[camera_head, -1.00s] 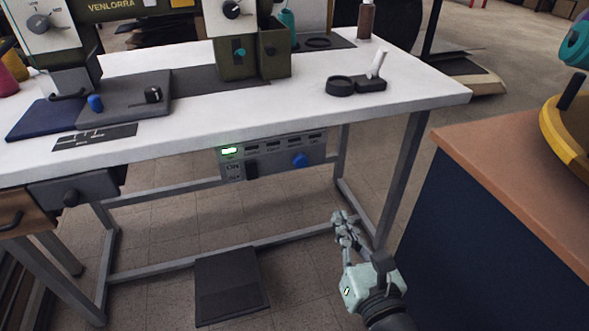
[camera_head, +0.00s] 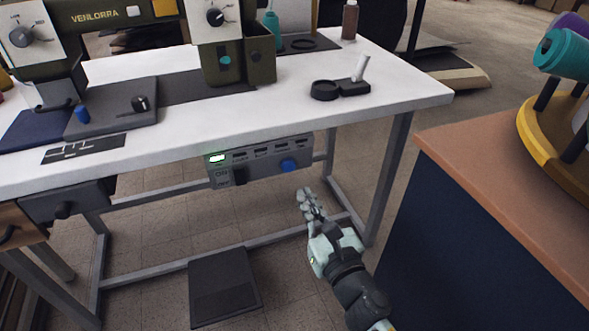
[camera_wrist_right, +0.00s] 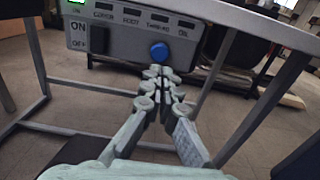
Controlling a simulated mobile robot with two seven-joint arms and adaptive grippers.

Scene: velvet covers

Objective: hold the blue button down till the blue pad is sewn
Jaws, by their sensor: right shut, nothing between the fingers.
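The blue button (camera_head: 289,165) is a round knob on the front of a grey control box (camera_head: 225,182) under the table edge. It also shows in the right wrist view (camera_wrist_right: 160,51), just beyond my fingertips. My right gripper (camera_head: 305,194) is shut and empty, below and slightly right of the button in the head view. A gap seems to remain between the fingertips and the button. A dark blue pad (camera_head: 28,132) lies on the table's left side; whether it is stitched is too small to tell. My left gripper is not in view.
A sewing machine (camera_head: 95,22) stands on the white table (camera_head: 290,105). The box has a dark ON/OFF switch (camera_wrist_right: 99,40) and a lit green lamp (camera_head: 216,158). A table leg (camera_head: 388,180) and a brown-topped cabinet (camera_head: 500,185) stand right. A dark pedal (camera_head: 223,287) lies below.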

